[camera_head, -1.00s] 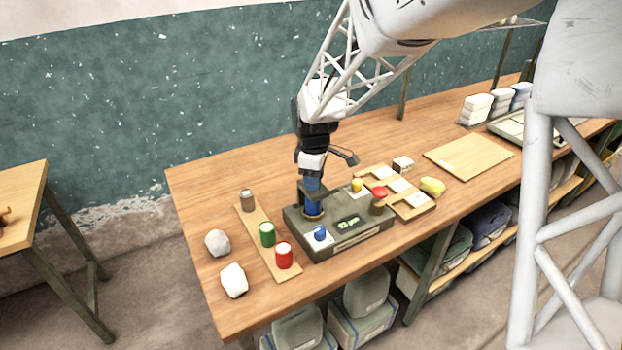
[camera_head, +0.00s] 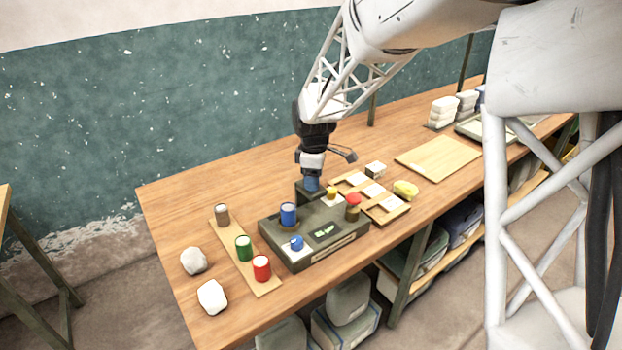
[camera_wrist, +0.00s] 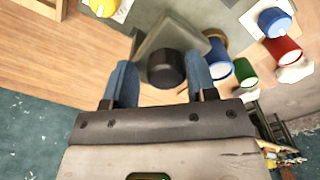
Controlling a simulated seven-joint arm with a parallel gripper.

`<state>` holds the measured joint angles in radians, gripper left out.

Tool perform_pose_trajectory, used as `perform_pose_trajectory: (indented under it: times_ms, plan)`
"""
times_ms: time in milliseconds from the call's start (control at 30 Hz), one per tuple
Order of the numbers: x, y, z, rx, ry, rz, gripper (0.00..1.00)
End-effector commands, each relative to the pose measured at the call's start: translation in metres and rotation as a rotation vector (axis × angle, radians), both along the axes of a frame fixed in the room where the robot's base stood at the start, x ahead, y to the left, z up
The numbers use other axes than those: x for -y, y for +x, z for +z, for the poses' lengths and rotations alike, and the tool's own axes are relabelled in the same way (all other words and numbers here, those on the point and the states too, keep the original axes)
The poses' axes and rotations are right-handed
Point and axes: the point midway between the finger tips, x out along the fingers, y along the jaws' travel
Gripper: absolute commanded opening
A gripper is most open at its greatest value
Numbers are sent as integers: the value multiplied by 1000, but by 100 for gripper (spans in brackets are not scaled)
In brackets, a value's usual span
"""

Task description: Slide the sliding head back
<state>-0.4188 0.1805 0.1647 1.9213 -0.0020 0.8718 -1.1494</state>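The dark grey device (camera_head: 335,240) stands on the bench. Its sliding head, a dark block (camera_head: 306,196) at the back edge, shows in the wrist view as a grey block (camera_wrist: 180,36) with a round black knob (camera_wrist: 165,68). My gripper (camera_head: 312,184) points down over this block. In the wrist view its two blue fingers (camera_wrist: 162,85) stand on either side of the knob, with a visible gap on the left side. Contact on the right is unclear. A blue can (camera_head: 288,213) stands on the device, left of my gripper.
The device also carries a blue knob (camera_head: 296,243), a yellow button (camera_head: 332,193) and a red-topped knob (camera_head: 353,205). Green (camera_head: 243,248) and red (camera_head: 261,268) cans stand on a wooden strip at the left. A wooden tray (camera_head: 395,212) lies close on the right.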

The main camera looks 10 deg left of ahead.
Motion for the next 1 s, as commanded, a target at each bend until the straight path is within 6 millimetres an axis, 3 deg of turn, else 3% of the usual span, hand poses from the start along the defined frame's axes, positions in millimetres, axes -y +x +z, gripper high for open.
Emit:
perform_pose_trajectory:
  times_ms: [100, 533, 1000]
  plan:
    - [-1, -1, 0, -1, 0, 1, 65]
    - [-2, -2, 5, -2, 0, 1, 65]
    - [-1, -1, 58, -1, 1, 1, 65]
